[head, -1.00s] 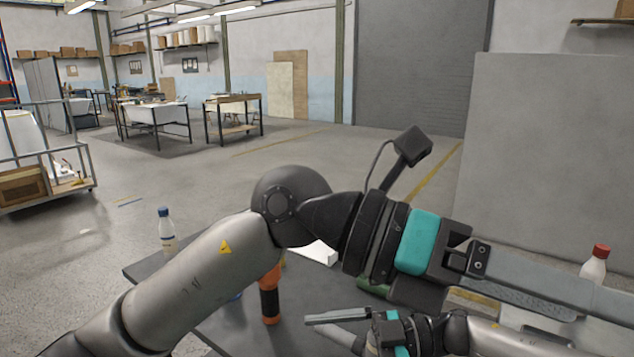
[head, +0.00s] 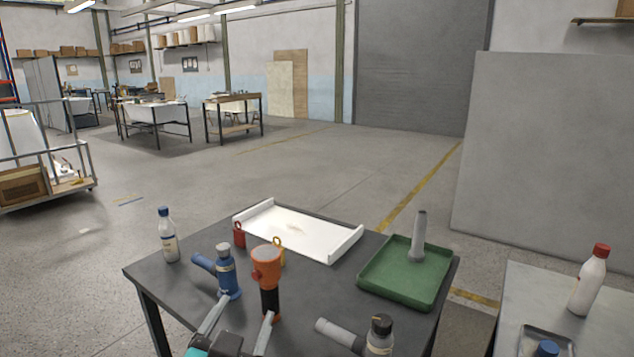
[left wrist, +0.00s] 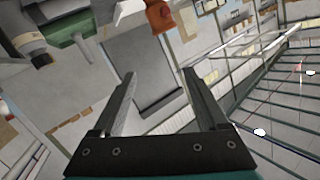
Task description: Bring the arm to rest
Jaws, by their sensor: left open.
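My left gripper (head: 246,308) shows low in the head view, at the near edge of the dark table (head: 325,290). Its two grey fingers are apart and point away from me. The left wrist view shows the same open fingers (left wrist: 158,82) with nothing held between them. In the head view the fingertips appear close to a blue tool (head: 228,278) and an orange and black torch-like tool (head: 267,275); I cannot tell whether they touch. The rest of the left arm is out of the picture. My right gripper is not in view.
A white tray-like panel (head: 295,232) lies at the table's back. A green tray (head: 400,275) holds a grey upright tool. A white bottle (head: 168,238) stands at left, a dark bottle (head: 380,335) in front. A side table (head: 535,290) at right holds a red-capped bottle (head: 590,278).

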